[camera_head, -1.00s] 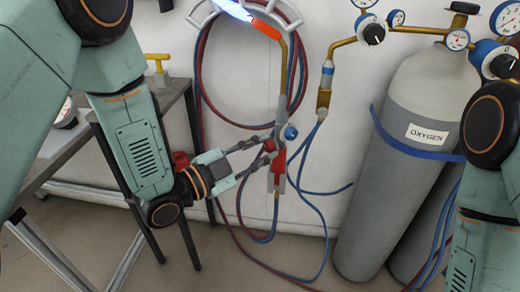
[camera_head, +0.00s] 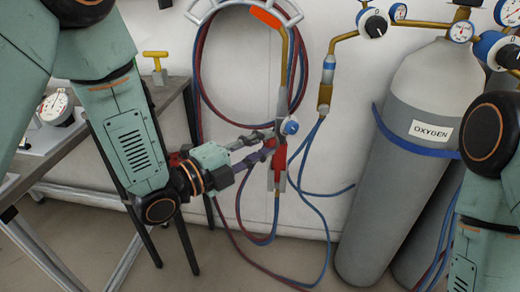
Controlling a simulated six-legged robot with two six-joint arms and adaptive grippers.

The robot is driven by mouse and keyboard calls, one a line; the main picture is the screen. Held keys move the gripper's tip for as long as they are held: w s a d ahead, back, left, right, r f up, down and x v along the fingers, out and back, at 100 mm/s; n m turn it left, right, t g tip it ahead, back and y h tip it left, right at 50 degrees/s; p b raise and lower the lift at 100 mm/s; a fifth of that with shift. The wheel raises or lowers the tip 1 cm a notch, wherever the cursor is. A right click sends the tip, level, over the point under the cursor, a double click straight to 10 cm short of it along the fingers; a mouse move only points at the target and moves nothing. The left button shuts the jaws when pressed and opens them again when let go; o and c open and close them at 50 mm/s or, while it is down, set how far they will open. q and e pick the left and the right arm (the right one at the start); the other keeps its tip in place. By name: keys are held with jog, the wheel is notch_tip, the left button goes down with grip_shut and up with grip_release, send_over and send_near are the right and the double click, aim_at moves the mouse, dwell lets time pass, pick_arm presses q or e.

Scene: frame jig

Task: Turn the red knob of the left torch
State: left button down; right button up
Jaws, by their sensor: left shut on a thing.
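The left torch (camera_head: 284,100) hangs on the wall at the picture's middle, with a brass neck, an orange tip (camera_head: 264,17) and a red-and-grey lower body (camera_head: 279,168). Its blue knob (camera_head: 290,127) shows on the right side. Its red knob is mostly hidden between the fingertips of my left gripper (camera_head: 268,143). My left gripper reaches in from the left and is shut on the red knob, at the torch's left side. No flame shows at the tip. My right gripper is not in view.
Red and blue hoses loop on the wall and down to the floor. A dark table (camera_head: 90,130) with a yellow-handled valve (camera_head: 156,62) stands at left.

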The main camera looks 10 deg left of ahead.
pick_arm(q)
jog(key=shift+m, duration=0.6)
jog(key=shift+b, duration=0.35)
jog(key=c, duration=1.1)
grip_release()
jog(key=shift+v, duration=5.95)
